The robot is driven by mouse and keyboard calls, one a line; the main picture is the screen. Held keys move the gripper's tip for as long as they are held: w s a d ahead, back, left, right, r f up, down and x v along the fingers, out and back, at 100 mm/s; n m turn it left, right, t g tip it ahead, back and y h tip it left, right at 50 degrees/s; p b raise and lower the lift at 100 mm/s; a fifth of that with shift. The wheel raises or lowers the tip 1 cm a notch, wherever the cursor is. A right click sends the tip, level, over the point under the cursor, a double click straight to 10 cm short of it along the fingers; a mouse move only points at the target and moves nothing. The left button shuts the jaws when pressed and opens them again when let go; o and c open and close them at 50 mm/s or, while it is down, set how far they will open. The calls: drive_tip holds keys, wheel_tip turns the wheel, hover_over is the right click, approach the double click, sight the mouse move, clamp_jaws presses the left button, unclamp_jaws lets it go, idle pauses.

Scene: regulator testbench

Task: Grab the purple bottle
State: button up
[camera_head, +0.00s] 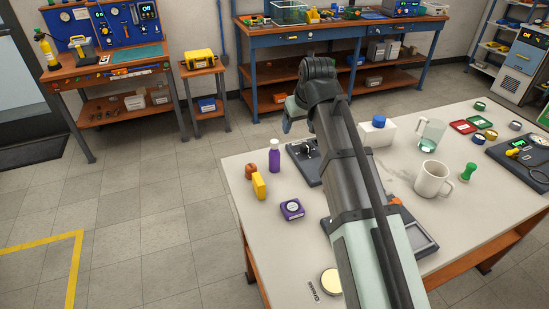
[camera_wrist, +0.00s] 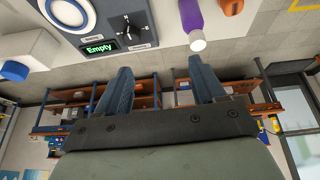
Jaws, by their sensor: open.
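The purple bottle (camera_head: 274,158) stands upright on the white table, near its left edge, with a white cap. In the wrist view the bottle (camera_wrist: 190,18) shows at the top edge, cap pointing down in the picture and its far end cut off. My gripper (camera_wrist: 160,80) is open, with two blue-grey fingers apart and nothing between them. In the head view my gripper (camera_head: 288,120) is above the table, up and right of the bottle in the picture, partly hidden by my arm. It is apart from the bottle.
A yellow item (camera_head: 259,186), an orange-brown item (camera_head: 249,171) and a purple tape measure (camera_head: 292,209) lie near the bottle. A dark device (camera_head: 303,165) is to its right; its panel reads "Empty" (camera_wrist: 99,47) in the wrist view. A white mug (camera_head: 431,180) stands farther right.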

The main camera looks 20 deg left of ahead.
sight(273, 148)
drive_tip(key=s+a, duration=0.3)
drive_tip(key=s, duration=0.1)
drive_tip(key=shift+n+g, duration=0.4)
drive_tip(key=x, duration=0.8)
drive_tip(key=shift+w+a, duration=0.2)
drive_tip(key=shift+a, duration=0.05)
drive_tip(key=shift+a+x, duration=0.25)
drive_tip(key=shift+x, duration=1.1)
drive_tip(key=shift+a+x, duration=0.2)
drive_tip(key=shift+x, duration=1.2)
drive_tip(key=shift+r, duration=0.15)
drive_tip(key=c, duration=1.2)
drive_tip(key=shift+r, duration=0.15)
